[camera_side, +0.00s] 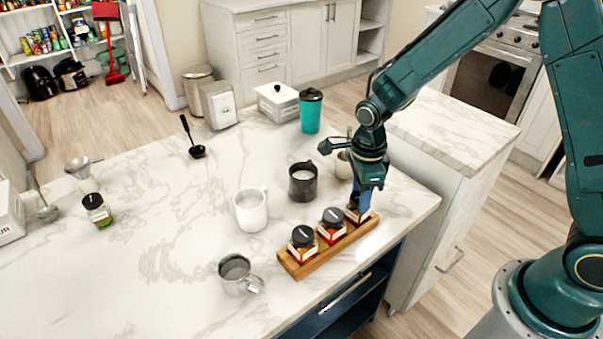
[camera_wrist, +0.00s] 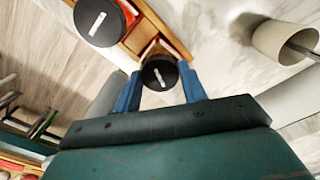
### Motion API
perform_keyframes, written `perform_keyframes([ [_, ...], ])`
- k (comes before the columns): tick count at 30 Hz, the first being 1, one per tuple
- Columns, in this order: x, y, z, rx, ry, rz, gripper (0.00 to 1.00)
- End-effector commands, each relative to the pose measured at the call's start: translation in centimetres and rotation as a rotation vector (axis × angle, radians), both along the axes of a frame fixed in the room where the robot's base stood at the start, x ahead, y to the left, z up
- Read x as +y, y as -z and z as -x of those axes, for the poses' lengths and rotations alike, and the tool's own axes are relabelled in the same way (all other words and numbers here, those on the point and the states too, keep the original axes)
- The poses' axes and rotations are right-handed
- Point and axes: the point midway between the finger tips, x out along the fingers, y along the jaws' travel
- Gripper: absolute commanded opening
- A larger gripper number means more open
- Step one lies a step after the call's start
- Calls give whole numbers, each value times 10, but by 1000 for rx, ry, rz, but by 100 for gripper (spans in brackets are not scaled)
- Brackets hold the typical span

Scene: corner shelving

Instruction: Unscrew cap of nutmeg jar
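Three small spice jars with black caps stand in a wooden rack (camera_side: 291,266): a left jar (camera_side: 302,244), a middle jar (camera_side: 331,226) and a right jar (camera_side: 352,214). Their labels are too small to read, so I cannot tell which is nutmeg. My gripper (camera_side: 362,207) points down over the right jar and partly hides it. In the wrist view, the blue fingertips of my gripper (camera_wrist: 160,78) flank its black cap (camera_wrist: 160,73), one on each side, very close to its edges. I cannot tell whether they press on it. The neighbouring jar's cap (camera_wrist: 100,20) shows upper left.
A dark mug (camera_side: 302,183), a white mug (camera_side: 251,210), a metal cup (camera_side: 237,275) and a pale cup (camera_side: 343,166) stand near the rack. The marble counter (camera_side: 170,240) is clear left of the mugs.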

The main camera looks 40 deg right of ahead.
Motion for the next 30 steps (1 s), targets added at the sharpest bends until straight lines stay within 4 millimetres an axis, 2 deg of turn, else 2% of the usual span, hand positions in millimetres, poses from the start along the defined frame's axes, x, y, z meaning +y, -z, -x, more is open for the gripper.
perform_keyframes([
  [1, 0, 0, 0, 0, 0, 0, 24],
  [2, 0, 0, 0, 0, -1, 0, 18],
  [5, 0, 0, 0, 0, -1, 0, 18],
  [6, 0, 0, 0, 0, -1, 0, 14],
  [13, 0, 0, 0, 0, -57, 0, 14],
  [24, 0, 0, 0, 0, -330, 0, 14],
  [30, 0, -1, 0, 0, -402, 0, 14],
])
